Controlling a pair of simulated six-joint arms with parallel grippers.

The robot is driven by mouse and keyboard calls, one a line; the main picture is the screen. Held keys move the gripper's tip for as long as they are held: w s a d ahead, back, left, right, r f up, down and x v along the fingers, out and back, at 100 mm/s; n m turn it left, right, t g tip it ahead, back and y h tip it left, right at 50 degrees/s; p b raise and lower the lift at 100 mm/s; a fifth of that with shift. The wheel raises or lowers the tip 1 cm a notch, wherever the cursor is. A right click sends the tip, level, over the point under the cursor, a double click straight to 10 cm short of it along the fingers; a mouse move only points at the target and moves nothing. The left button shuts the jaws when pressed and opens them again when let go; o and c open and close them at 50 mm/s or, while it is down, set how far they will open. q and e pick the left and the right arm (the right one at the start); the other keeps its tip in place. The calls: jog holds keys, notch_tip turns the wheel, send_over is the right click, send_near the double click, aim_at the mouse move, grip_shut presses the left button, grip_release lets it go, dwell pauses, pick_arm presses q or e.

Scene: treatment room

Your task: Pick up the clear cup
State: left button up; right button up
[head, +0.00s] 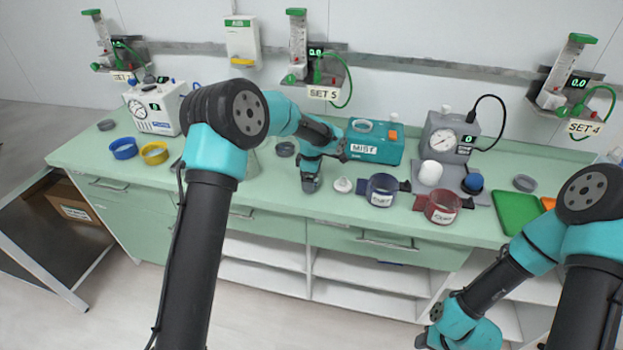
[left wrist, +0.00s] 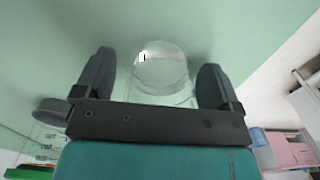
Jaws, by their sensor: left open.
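The clear cup (left wrist: 162,72) shows in the left wrist view, between the two fingers of my left gripper (left wrist: 160,85). The fingers are open, one on each side of it, with a gap visible on both sides. In the head view my left gripper (head: 310,182) points down at the green counter, and I cannot make out the cup there. My right gripper (head: 428,338) is low at the bottom edge of the head view, in front of the counter and away from the cup; its fingers are too unclear to judge.
The counter (head: 280,185) carries a teal MIST box (head: 374,142) behind my left gripper. A blue cuff (head: 381,190), a red cuff (head: 442,207) and a grey gauge box (head: 452,136) stand to the right. Yellow (head: 154,152) and blue (head: 124,147) rings lie left.

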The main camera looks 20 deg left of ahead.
pick_arm(q)
jog(key=shift+c, duration=0.5)
jog(key=c, duration=1)
jog(key=shift+o, duration=0.2)
jog(key=shift+r, duration=0.25)
jog(key=shift+r, duration=1.6)
jog(key=s+d+r, duration=0.1)
jog(key=s+d, duration=0.3)
jog(key=s, duration=1.1)
jog(key=shift+s+d+r, duration=0.15)
jog(key=shift+d+r, duration=0.05)
jog(key=shift+r, duration=0.1)
